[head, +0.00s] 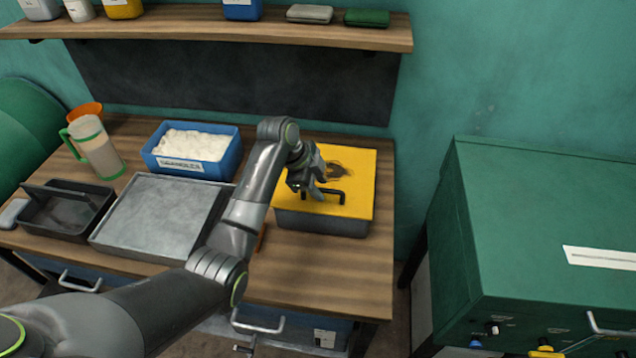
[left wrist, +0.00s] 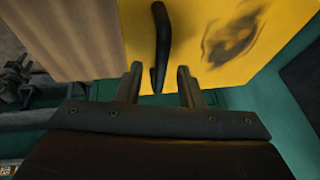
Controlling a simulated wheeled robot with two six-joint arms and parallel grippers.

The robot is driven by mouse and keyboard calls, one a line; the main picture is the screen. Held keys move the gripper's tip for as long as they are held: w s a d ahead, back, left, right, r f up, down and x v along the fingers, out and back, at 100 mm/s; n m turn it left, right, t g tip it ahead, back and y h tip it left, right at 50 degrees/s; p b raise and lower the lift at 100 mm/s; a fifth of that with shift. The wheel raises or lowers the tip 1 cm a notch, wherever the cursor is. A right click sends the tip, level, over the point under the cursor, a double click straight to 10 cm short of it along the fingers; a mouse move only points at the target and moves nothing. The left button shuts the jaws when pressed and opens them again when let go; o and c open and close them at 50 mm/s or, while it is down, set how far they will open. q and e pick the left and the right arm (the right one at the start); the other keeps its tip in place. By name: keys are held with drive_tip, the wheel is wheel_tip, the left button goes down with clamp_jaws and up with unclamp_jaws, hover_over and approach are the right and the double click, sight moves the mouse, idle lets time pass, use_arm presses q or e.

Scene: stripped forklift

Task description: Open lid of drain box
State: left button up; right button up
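The drain box (head: 318,222) is a dark grey box on the right end of the wooden bench. Its flat yellow lid (head: 357,182) lies shut on top, with a dark stain and a black bar handle (head: 337,197). My left gripper (head: 318,194) is over the lid at the left end of the handle. In the left wrist view the two fingers (left wrist: 160,75) are apart, with the lower end of the black handle (left wrist: 161,45) between their tips. I cannot tell whether they touch it. My right gripper is not in view.
On the bench (head: 335,262) stand a metal tray (head: 160,218), a blue tub of white granules (head: 228,160), a dark pan (head: 55,222) and a jug (head: 100,150). A shelf (head: 210,30) hangs above. A green cabinet (head: 540,230) stands right, across a gap.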

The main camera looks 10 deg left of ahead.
use_arm(q)
clamp_jaws()
drive_tip(key=shift+w+r+p, duration=0.2)
drive_tip(key=shift+r+p, duration=0.2)
drive_tip(key=shift+r, duration=0.2)
drive_tip(key=w+r+p, duration=0.2)
drive_tip(key=w+r, duration=0.5)
drive_tip(key=r, duration=0.4)
drive_tip(key=shift+a, duration=0.1)
